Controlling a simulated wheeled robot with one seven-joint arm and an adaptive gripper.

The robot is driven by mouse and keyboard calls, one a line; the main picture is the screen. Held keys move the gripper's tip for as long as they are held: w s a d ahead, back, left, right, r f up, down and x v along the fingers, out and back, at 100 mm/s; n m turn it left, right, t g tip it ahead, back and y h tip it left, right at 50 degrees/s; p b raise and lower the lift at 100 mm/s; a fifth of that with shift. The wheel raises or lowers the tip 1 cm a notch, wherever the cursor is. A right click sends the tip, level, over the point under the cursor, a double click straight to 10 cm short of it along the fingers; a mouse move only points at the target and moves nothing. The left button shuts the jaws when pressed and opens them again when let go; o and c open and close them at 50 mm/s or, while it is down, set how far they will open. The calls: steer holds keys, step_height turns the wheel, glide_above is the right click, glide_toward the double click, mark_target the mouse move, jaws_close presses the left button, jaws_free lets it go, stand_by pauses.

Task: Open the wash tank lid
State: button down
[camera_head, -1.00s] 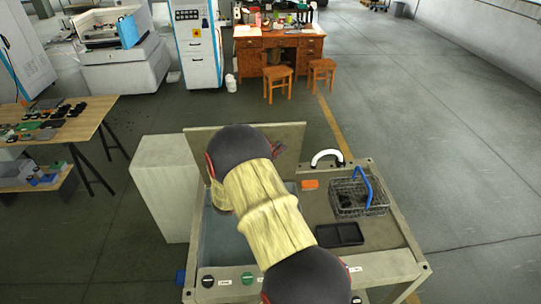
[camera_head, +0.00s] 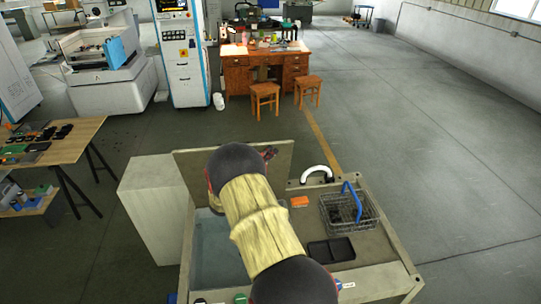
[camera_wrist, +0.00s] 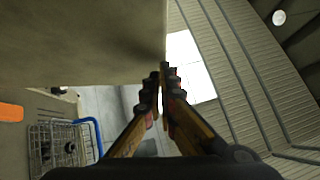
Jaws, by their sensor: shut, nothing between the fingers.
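The wash tank (camera_head: 222,252) stands in front of me in the head view, its basin visible at the left of my arm. Its lid (camera_head: 188,165) is raised, standing up at the back of the basin, partly hidden behind my arm. In the wrist view the lid (camera_wrist: 85,40) is a broad grey-brown panel filling the upper left. My gripper (camera_head: 270,153) is near the lid's upper right in the head view. The fingers also show in the wrist view (camera_wrist: 160,75), shut and empty, beside the lid's edge. Whether they touch it I cannot tell.
On the tank's right-hand top are a wire basket (camera_head: 350,212) with a blue handle, a black tray (camera_head: 331,250), an orange block (camera_head: 299,201) and a white curved spout (camera_head: 317,172). A wooden table (camera_head: 75,150) stands at left. The floor at right is clear.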

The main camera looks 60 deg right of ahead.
steer(key=w+d+r+n+y+p, duration=0.1)
steer(key=w+d+r+p, duration=0.1)
steer(key=w+d, duration=0.4)
steer(key=shift+d+r+n+y+p, duration=0.3)
steer(key=shift+d+n+p, duration=0.1)
steer(key=shift+d+p, duration=0.35)
steer(key=shift+a, duration=0.15)
